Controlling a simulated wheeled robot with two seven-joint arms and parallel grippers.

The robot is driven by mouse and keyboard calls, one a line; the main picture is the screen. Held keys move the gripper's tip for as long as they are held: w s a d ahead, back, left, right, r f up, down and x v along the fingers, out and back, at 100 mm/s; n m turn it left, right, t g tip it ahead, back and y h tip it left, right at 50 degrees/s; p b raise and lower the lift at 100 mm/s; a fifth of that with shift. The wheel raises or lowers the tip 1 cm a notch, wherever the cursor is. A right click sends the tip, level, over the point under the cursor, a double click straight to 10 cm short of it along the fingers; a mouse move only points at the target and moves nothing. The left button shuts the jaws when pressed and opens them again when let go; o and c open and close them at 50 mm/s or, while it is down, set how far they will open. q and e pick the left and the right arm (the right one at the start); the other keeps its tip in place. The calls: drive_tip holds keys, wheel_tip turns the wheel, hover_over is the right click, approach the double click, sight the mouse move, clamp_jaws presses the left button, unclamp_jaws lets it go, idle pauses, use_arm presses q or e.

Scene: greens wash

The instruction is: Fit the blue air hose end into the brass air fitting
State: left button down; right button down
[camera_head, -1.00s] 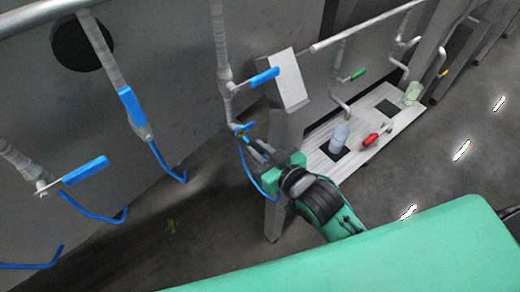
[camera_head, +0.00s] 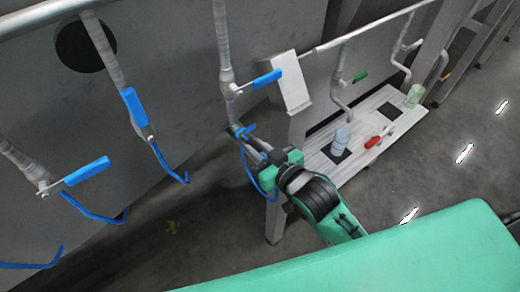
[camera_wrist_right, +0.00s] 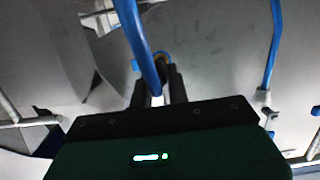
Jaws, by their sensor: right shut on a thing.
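My right gripper (camera_head: 247,137) reaches up to the lower end of a grey vertical pipe in the head view. It is shut on the blue air hose end, whose grip is partly hidden by the fingers. The blue air hose (camera_head: 262,187) hangs in a loop below the fingers. In the right wrist view the hose (camera_wrist_right: 139,38) passes close in front of the fingers (camera_wrist_right: 160,85). A small brass-coloured ring, likely the brass air fitting (camera_wrist_right: 164,57), shows just beyond the fingertips. I cannot tell whether hose and fitting touch. My left gripper is not in view.
A blue-handled valve (camera_head: 267,79) is on the pipe above my gripper. More pipes with blue handles (camera_head: 133,105) and blue hooked ends stand to the left. A white slatted bench (camera_head: 378,102) at right bears a bluish bottle (camera_head: 342,137), a red tool (camera_head: 373,142) and a greenish container (camera_head: 413,94).

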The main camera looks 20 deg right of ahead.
drive_tip(key=shift+w+a, duration=0.2)
drive_tip(key=shift+w, duration=0.35)
drive_tip(key=c, duration=1.3)
unclamp_jaws()
drive_tip(key=shift+s+d, duration=0.1)
